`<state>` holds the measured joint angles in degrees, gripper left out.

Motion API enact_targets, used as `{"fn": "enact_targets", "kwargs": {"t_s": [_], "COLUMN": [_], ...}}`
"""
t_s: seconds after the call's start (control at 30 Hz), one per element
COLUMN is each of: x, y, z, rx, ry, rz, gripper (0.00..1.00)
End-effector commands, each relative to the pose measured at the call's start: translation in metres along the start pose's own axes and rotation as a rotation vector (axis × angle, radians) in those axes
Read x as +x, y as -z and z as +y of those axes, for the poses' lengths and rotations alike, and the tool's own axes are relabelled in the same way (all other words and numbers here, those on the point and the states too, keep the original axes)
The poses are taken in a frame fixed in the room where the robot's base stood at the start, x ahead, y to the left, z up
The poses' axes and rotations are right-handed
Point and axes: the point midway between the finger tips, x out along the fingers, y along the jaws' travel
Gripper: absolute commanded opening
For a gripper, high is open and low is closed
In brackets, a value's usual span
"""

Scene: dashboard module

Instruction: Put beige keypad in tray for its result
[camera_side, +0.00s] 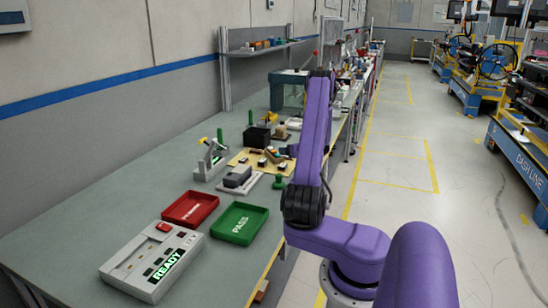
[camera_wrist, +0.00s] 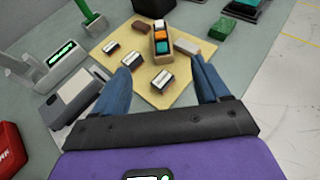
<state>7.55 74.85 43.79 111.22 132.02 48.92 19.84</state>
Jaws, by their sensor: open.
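In the wrist view, my gripper (camera_wrist: 163,65) is open and empty above a tan board, with one blue finger on each side. In the side view, a green tray (camera_side: 240,222) marked PASS and a red tray (camera_side: 190,208) stand on the bench, with no keypad visible in either. The grey tester (camera_side: 150,262) beside them reads READY.
A grey block (camera_wrist: 75,98) on a pale base stands left of the board. A clamp fixture (camera_side: 210,160) stands behind it.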

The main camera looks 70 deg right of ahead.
Motion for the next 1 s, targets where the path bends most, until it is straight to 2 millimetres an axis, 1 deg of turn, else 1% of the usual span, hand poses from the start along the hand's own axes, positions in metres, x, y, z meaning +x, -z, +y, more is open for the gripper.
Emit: {"fn": "enact_targets", "kwargs": {"t_s": [0.07,0.17,0.4,0.7,0.83,1.0], "x": [0.0,0.013,0.055,0.101,0.112,0.119], "y": [0.0,0.001,0.001,0.001,0.001,0.001], "z": [0.001,0.001,0.001,0.001,0.001,0.001], "rx": [-0.001,-0.001,-0.001,0.0,-0.001,0.0], "ry": [-0.002,-0.003,-0.003,-0.002,-0.002,-0.001], "rz": [0.0,0.001,0.0,0.001,0.0,0.001], "gripper": [0.74,0.74,0.74,0.74,0.74,0.74]}}
